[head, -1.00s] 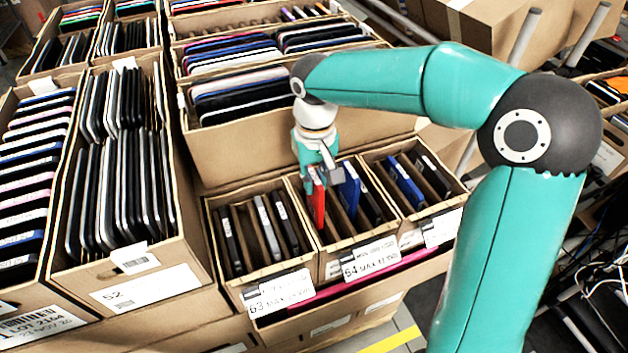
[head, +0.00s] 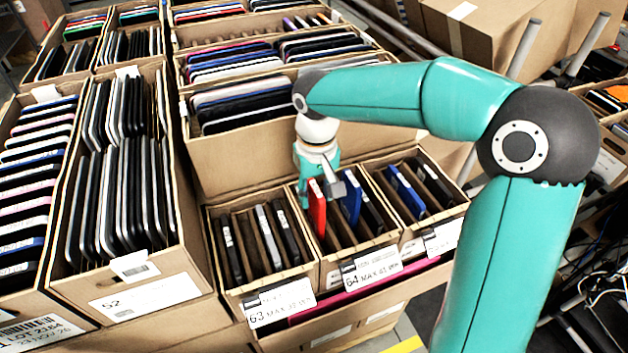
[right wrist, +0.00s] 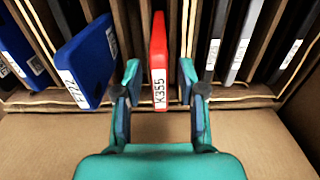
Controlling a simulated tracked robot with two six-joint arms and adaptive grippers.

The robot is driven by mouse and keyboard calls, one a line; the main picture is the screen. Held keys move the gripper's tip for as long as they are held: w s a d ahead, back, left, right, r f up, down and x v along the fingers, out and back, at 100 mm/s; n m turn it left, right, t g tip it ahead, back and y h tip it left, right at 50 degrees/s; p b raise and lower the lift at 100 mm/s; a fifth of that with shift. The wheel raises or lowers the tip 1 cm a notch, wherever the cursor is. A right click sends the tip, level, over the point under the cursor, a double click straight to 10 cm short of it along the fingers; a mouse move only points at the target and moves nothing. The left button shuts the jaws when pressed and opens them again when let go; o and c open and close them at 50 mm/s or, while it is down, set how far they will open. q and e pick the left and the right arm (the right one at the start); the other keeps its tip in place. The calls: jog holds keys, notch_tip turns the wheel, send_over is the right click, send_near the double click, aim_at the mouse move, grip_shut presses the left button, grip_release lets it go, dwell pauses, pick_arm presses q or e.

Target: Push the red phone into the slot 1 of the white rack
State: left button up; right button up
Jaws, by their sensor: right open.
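The red phone (head: 317,207) stands on edge in the middle small carton, in a wooden slotted insert. In the right wrist view the red phone (right wrist: 158,60) bears a white label reading K355. My right gripper (head: 322,188) is at the far end of the phone. In the right wrist view its fingers (right wrist: 161,88) are open, one on each side of the phone, with gaps between. The lower part of the phone is hidden in the slot. No white rack shows that I can make out. My left gripper is not in view.
A blue phone (right wrist: 85,60) leans close to one finger in the right wrist view. Dark phones stand in the small left carton (head: 262,290) and blue ones in the right small carton. Larger cartons full of devices stand behind and left. A brown carton wall is near the gripper.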

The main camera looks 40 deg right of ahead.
notch_tip(320, 180, up, 17)
jog(key=shift+s+a+p, duration=0.15)
jog(key=shift+a+p, duration=0.15)
jog(key=shift+a, duration=0.1)
jog(key=shift+f, duration=0.1)
